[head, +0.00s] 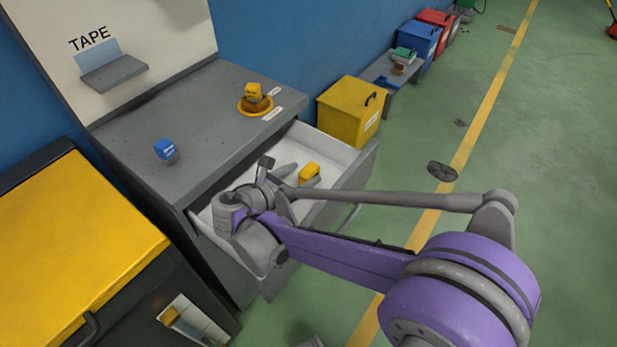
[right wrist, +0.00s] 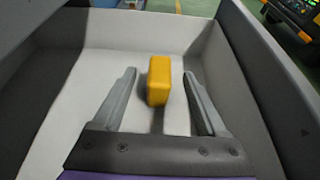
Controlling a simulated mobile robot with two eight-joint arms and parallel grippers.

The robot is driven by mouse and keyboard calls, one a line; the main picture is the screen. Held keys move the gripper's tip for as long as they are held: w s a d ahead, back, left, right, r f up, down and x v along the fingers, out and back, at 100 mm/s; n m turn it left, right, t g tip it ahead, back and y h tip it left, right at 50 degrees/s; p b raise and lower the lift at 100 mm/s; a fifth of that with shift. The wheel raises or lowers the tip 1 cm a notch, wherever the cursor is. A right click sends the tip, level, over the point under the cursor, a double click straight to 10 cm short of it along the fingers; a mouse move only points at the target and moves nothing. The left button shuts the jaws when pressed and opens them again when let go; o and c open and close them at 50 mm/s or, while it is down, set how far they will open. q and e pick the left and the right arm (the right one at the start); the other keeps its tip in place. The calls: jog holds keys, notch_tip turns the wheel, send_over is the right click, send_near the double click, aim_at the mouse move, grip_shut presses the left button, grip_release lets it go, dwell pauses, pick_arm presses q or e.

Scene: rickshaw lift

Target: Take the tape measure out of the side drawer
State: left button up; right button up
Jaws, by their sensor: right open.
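A yellow block-shaped tape measure (head: 309,171) is inside the open white side drawer (head: 352,160) of the grey workbench. In the right wrist view the tape measure (right wrist: 159,82) stands between the two fingers of my right gripper (right wrist: 161,76). The fingers are open, with a visible gap on each side of it. In the head view my right gripper (head: 302,174) reaches down into the drawer, and its wrist hides part of the drawer. My left gripper is not in view.
A blue item (head: 165,151) and a yellow item in a round dish (head: 254,105) sit on the bench top (head: 185,115). A shelf (head: 113,74) under a "TAPE" label is on the back panel. A yellow box (head: 345,112) stands beyond the drawer. Green floor at right is mostly clear.

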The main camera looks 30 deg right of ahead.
jog(key=shift+w+d+f, duration=0.15)
jog(key=shift+d, duration=0.15)
grip_shut()
dwell(0.4)
